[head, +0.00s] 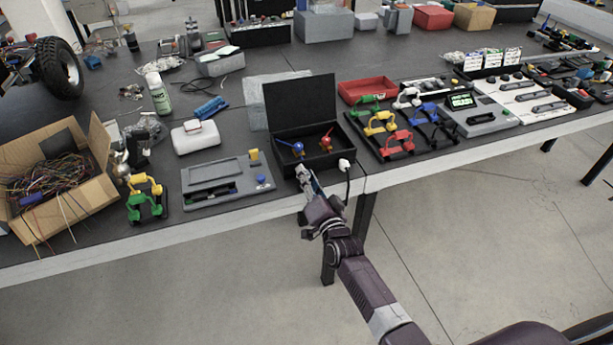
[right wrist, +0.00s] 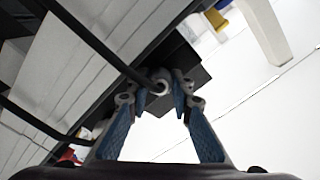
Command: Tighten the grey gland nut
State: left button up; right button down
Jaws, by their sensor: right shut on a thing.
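The black box (head: 284,151) stands open near the table's front edge, with a blue and an orange-red fitting inside. My right gripper (head: 304,175) is at the box's front side, reaching in from below the edge. In the right wrist view, its blue fingers (right wrist: 158,92) close around a small round grey piece, which looks like the gland nut (right wrist: 160,78). A dark cable (right wrist: 97,42) runs to it. In the head view the nut is hidden by the gripper. How far it is turned cannot be told. My left gripper is out of view.
A white plug-like piece (head: 344,165) with a cable sits at the box's front right corner. A grey panel device (head: 218,197) lies left of the box. Coloured handles (head: 380,123) and a red tray (head: 366,90) lie to the right. Floor is clear before the table.

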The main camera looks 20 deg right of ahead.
dwell(0.3)
jog(key=c, duration=1.7)
grip_release()
